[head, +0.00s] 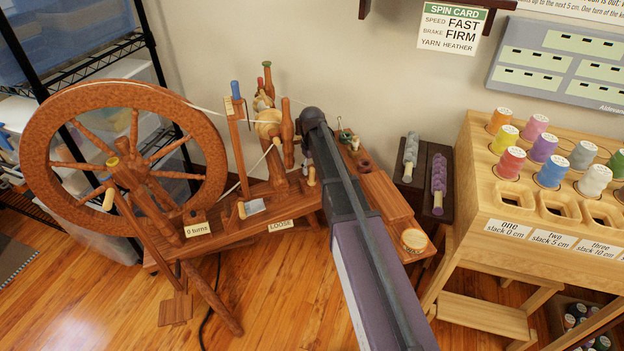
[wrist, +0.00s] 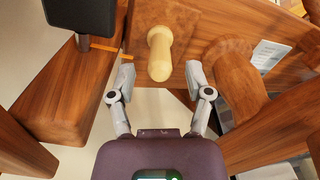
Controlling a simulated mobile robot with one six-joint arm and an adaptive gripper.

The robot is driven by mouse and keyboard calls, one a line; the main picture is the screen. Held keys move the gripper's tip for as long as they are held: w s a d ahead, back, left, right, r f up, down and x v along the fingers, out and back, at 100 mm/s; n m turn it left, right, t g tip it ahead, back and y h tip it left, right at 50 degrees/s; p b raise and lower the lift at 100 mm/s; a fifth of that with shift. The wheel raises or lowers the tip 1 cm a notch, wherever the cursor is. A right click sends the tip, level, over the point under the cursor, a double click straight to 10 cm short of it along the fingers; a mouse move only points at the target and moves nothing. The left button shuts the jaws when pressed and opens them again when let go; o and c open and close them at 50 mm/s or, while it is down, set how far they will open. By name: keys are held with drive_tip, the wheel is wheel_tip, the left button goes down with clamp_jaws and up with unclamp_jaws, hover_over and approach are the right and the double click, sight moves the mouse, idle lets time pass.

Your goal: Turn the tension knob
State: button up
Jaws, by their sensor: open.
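The spinning wheel (head: 130,165) stands at the left, its base carrying a "0 turns" card (head: 197,230) and a "LOOSE" card (head: 281,226). In the wrist view, a pale turned wooden knob (wrist: 160,55) sticks out of a brown wooden part. My gripper (wrist: 160,76) is open, with one finger on each side of the knob's end and a visible gap on both sides. My gripper is hidden there behind my arm.
Wooden posts and a dark block (wrist: 80,15) crowd my gripper. A spin card (head: 452,28) on the wall reads FAST, FIRM, HEATHER. A wooden rack (head: 510,200) with several coloured spools stands at the right. A wire shelf (head: 90,45) stands behind the wheel.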

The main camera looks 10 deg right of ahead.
sight(312, 168)
drive_tip(key=shift+f+b, duration=1.25)
drive_tip(key=shift+f, duration=0.3)
clamp_jaws()
